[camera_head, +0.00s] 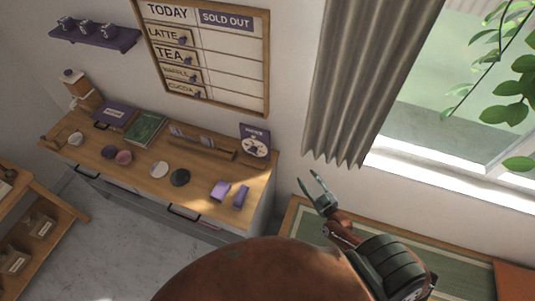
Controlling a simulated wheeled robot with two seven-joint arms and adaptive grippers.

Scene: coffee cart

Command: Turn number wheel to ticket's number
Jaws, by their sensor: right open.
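The number wheel appears to be the purple sign with a white round dial (255,148), standing at the right back of the wooden counter against the wall. Its number is too small to read. Small slips stand in a wooden rack (201,149) left of it; I cannot tell which is the ticket, or read any number. My right gripper (309,182) is open and empty, to the right of the counter and apart from the sign, its fingers pointing up and left. My left gripper is not in view.
A menu board (222,70) hangs above. A grey curtain (360,75) and window are at right. A low green-topped surface (308,226) lies beneath my right arm.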

